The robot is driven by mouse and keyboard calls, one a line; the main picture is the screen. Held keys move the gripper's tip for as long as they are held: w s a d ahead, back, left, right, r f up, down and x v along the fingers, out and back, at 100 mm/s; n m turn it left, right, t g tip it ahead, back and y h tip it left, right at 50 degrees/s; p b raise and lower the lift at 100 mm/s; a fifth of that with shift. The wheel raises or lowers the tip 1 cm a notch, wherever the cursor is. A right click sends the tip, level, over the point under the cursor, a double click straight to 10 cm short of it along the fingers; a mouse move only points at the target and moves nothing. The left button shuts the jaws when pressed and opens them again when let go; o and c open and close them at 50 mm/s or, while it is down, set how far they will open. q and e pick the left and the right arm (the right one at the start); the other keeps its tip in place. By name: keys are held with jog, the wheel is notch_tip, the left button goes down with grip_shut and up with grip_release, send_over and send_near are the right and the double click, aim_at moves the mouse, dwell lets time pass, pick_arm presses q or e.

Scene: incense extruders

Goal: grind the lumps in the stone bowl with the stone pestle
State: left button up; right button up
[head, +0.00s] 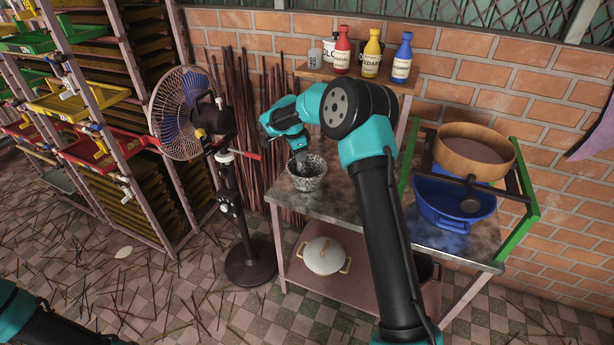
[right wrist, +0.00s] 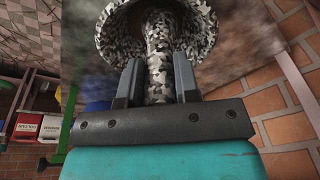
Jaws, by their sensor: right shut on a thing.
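The speckled grey stone bowl (head: 307,176) stands near the left end of the table in the head view. My right gripper (head: 299,160) points down into the bowl's mouth. In the right wrist view, my right gripper (right wrist: 156,82) is shut on the speckled stone pestle (right wrist: 158,60), with a finger on each side of its shaft. The pestle's far end reaches into the bowl (right wrist: 118,38). The lumps are hidden from both views. Only a part of my left arm shows at the bottom left of the head view; its gripper is out of view.
A blue basin (head: 455,203) and a round wooden sieve (head: 474,150) sit in a green frame at the table's right. Red, yellow and blue bottles (head: 371,55) stand on a shelf behind. A standing fan (head: 190,112) is left of the table (head: 340,208). A lidded pot (head: 324,256) sits below.

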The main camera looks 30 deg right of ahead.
jog(key=shift+s, duration=0.1)
jog(key=shift+s+a+f, duration=0.15)
jog(key=shift+s+a, duration=0.05)
jog(key=shift+s, duration=0.25)
jog(key=shift+s, duration=0.1)
jog(key=shift+s+d, duration=0.35)
dwell(0.4)
jog(key=shift+w+d+r, duration=0.1)
jog(key=shift+w+r, duration=0.1)
jog(key=shift+r, duration=1.6)
jog(key=shift+w+d+r, duration=0.1)
jog(key=shift+w+r, duration=0.05)
jog(key=shift+r, duration=1.6)
jog(key=shift+w+d+r, duration=0.1)
jog(key=shift+w+r, duration=0.1)
jog(key=shift+r, duration=1.6)
jog(key=shift+s, duration=0.1)
